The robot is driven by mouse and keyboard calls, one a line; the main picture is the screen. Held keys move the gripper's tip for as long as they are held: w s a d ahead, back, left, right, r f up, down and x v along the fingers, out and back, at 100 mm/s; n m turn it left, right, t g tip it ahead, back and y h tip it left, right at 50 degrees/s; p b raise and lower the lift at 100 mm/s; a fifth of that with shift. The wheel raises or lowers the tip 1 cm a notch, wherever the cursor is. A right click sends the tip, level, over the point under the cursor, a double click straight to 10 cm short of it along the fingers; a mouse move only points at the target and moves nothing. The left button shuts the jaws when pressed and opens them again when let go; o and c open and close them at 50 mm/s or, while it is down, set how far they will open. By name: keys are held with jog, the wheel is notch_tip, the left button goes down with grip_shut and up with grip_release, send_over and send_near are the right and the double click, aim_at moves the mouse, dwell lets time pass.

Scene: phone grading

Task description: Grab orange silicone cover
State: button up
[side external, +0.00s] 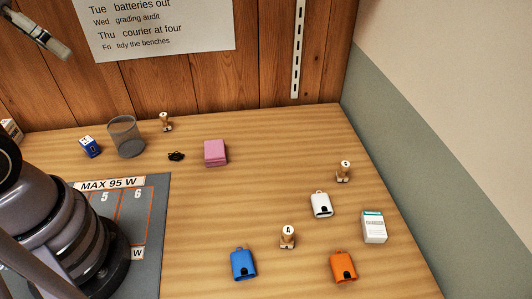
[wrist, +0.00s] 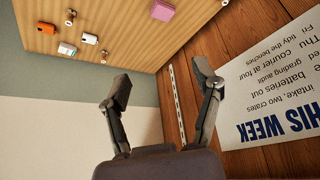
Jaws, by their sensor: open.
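The orange silicone cover (side external: 343,266) lies on the wooden bench near the front right in the side view, with a small loop at its top and a dark notch at its lower edge. It also shows small at the upper left of the wrist view (wrist: 47,28). My gripper (wrist: 160,82) is open and empty in the wrist view, its two fingers wide apart. It is well away from the cover and points toward the wood-panelled back wall.
A blue cover (side external: 244,265), a white cover (side external: 319,204) and a charger box (side external: 374,227) lie near it. Wooden stamps (side external: 288,237) stand nearby. A pink block (side external: 215,153) and mesh cup (side external: 126,137) sit further back. The middle of the bench is clear.

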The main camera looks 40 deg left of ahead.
jog(key=shift+o, duration=1.3)
